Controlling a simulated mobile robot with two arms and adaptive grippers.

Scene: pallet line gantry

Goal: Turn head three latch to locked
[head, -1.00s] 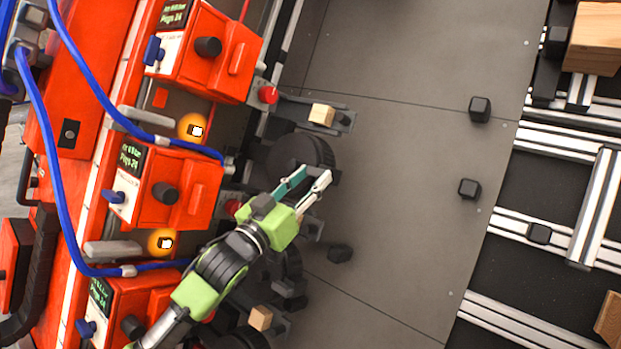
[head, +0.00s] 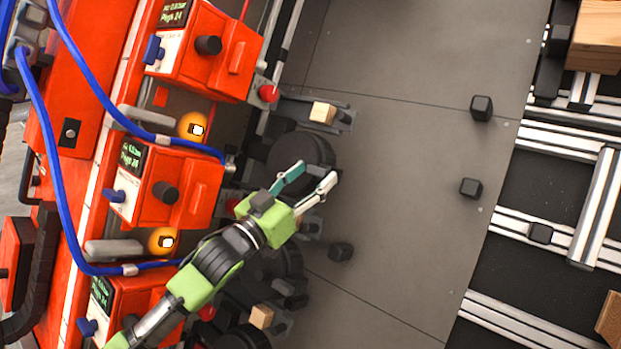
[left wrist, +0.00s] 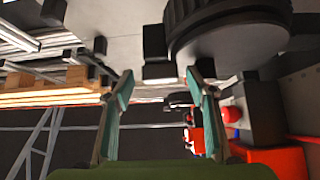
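Three orange heads stand in a slanted row at the left of the head view: an upper one (head: 228,50), a middle one (head: 190,188) and a lower one (head: 155,292). Each has a dark screen, a black knob and a blue lever: upper lever (head: 153,50), middle lever (head: 114,196), lower lever (head: 86,327). I cannot tell which head is number three. My left gripper (head: 316,174) is open and empty, right of the middle head and over a black wheel (head: 292,152). In the left wrist view its fingers (left wrist: 158,80) are apart with nothing between them. My right gripper is not in view.
Blue hoses (head: 52,190) loop over the heads. Orange lamps (head: 190,125) and red buttons (head: 268,94) sit nearby. Wooden blocks (head: 322,112) rest on brackets. The grey plate (head: 410,170) is mostly clear, with black blocks (head: 481,108). Metal rails (head: 570,150) lie right.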

